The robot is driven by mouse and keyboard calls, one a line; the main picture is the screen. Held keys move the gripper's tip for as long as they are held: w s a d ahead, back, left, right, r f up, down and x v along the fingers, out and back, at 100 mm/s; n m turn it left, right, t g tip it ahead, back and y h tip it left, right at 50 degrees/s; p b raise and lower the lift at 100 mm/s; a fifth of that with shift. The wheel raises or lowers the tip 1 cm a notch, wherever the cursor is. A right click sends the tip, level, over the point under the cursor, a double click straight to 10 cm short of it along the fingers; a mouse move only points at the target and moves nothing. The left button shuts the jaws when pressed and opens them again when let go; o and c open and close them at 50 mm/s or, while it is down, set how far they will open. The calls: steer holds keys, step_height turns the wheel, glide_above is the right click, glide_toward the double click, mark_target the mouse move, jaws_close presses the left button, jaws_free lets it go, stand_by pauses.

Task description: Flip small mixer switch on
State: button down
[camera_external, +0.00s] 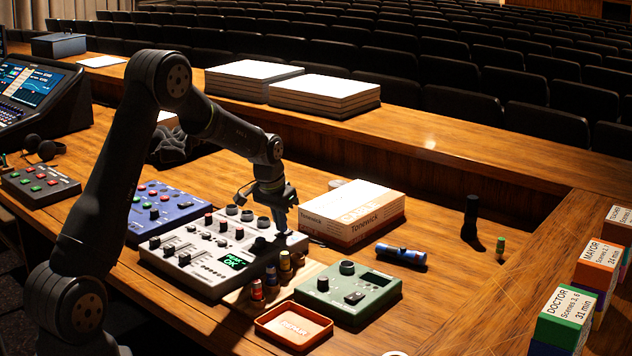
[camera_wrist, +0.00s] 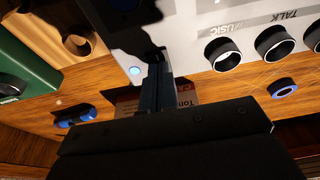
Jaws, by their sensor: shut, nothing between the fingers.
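A white mixer (camera_external: 207,272) with knobs, faders and a small green-lit display lies on the desk. In the wrist view its panel (camera_wrist: 190,58) shows round knobs, the words MUSIC and TALK, and a small lit pale-blue spot (camera_wrist: 135,70). My gripper (camera_external: 282,226) is shut and empty, pointing down over the back right end of this mixer. In the wrist view its fingers (camera_wrist: 155,85) are together near the panel's edge, beside the lit spot. I cannot make out a switch or its position, nor whether the fingers touch the panel.
A green box (camera_external: 365,286) with knobs stands to the right, a blue mixer (camera_external: 160,205) to the left. A Tonewick carton (camera_external: 352,213) is close behind my gripper.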

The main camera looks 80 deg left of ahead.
steer(key=shift+w+a, duration=0.1)
steer(key=shift+r, duration=0.2)
step_height(320, 180, up, 4)
steer(key=shift+f, duration=0.1)
steer(key=s+d+r, duration=0.3)
steer(key=r, duration=0.5)
steer(key=shift+s+d+r, duration=0.3)
steer(key=shift+d+r, duration=0.05)
steer(key=shift+r, duration=0.05)
steer(key=shift+f, duration=0.1)
glide_above(280, 234)
steer(key=f, duration=0.7)
steer(key=shift+s+d+f, duration=0.2)
steer(key=shift+s+f, duration=0.05)
steer(key=shift+f, duration=0.1)
steer(key=shift+w+a+f, duration=0.2)
steer(key=shift+f, duration=0.1)
steer(key=v, duration=0.5)
steer(key=shift+d+r, duration=0.1)
steer(key=shift+r, duration=0.05)
